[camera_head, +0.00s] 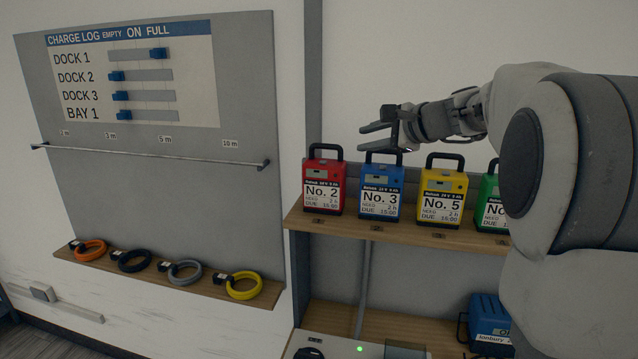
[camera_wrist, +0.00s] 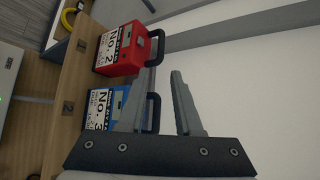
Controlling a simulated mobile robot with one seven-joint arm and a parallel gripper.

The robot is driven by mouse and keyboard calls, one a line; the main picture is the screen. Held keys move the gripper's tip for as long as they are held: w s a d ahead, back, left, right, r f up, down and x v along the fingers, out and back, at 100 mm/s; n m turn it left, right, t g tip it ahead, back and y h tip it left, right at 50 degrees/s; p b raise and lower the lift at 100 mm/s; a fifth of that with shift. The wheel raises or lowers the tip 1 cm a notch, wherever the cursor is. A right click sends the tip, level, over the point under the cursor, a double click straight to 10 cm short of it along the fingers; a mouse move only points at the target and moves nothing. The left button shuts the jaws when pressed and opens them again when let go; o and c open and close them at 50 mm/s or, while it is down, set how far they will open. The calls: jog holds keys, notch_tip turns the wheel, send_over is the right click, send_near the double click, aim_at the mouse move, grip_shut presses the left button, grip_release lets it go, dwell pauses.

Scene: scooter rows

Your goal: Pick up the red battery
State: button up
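The red battery (camera_head: 324,186), labelled No. 2, stands upright at the left end of the upper wooden shelf, with a black handle on top. It also shows in the wrist view (camera_wrist: 127,52), with its handle pointing right. My gripper (camera_head: 362,138) is open and empty, just above the handle of the blue No. 3 battery (camera_head: 382,192), to the right of the red one. In the wrist view my two fingers (camera_wrist: 158,85) are apart and point toward the red battery's handle without holding it. One finger covers part of the blue battery (camera_wrist: 99,107) there.
Yellow (camera_head: 442,193) and green (camera_head: 490,207) batteries stand further right on the shelf (camera_head: 340,225). Left is a charge log board (camera_head: 140,75) with a rail and several coiled cables (camera_head: 185,271). A blue case (camera_head: 490,318) sits below.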

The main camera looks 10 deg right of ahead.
jog(key=p, duration=0.1)
send_near(330, 146)
jog(key=x, duration=0.3)
jog(key=shift+p+x, duration=0.95)
jog(key=shift+x, duration=2)
grip_shut()
jog(key=shift+r, duration=0.35)
